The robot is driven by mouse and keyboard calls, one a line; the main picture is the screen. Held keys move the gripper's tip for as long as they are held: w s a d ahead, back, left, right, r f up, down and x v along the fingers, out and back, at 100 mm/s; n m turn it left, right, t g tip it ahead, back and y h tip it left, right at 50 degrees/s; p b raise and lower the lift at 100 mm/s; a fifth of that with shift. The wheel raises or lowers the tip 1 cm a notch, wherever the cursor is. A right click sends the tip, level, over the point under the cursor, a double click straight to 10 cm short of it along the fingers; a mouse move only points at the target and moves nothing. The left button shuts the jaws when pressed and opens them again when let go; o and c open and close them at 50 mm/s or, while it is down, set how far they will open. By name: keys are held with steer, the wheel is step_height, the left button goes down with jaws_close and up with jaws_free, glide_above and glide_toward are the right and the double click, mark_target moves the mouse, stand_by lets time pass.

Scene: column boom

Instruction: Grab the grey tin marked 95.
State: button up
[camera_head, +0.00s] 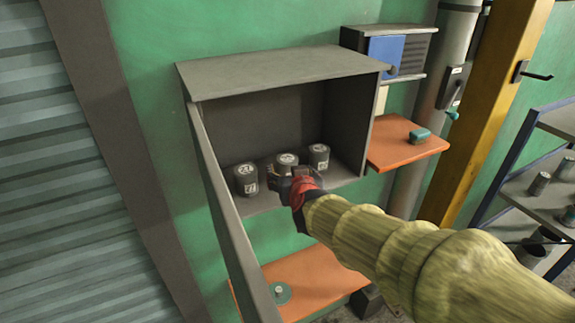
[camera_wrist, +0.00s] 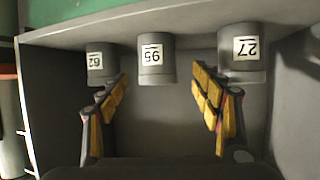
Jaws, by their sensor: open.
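The grey tin marked 95 (camera_wrist: 156,70) stands between two other grey tins in the wrist view, where labels look turned over. In the head view it is the middle tin (camera_head: 286,160) on the floor of an open grey cabinet, its lower part hidden by my gripper. My gripper (camera_head: 292,180) is at the cabinet's opening, in front of this tin. In the wrist view its yellow-padded fingers (camera_wrist: 160,88) are spread wide and empty, one to each side of the tin's line. I cannot tell whether the tips reach beside it.
The tin marked 27 (camera_wrist: 240,62) is close to one finger; another tin (camera_wrist: 102,64) is close to the other. The cabinet (camera_head: 270,66) has side walls and a roof, and its open door (camera_head: 222,205) juts out left. An orange shelf (camera_head: 400,150) is at right.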

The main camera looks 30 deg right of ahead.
mark_target(287, 167)
steer(key=b+x, duration=0.1)
steer(key=x, duration=0.6)
steer(key=shift+d+f+b, duration=0.15)
steer(key=shift+d+b, duration=0.05)
steer(key=shift+b, duration=0.15)
steer(key=shift+s, duration=0.1)
steer(key=shift+c, duration=0.5)
steer(key=c, duration=1.4)
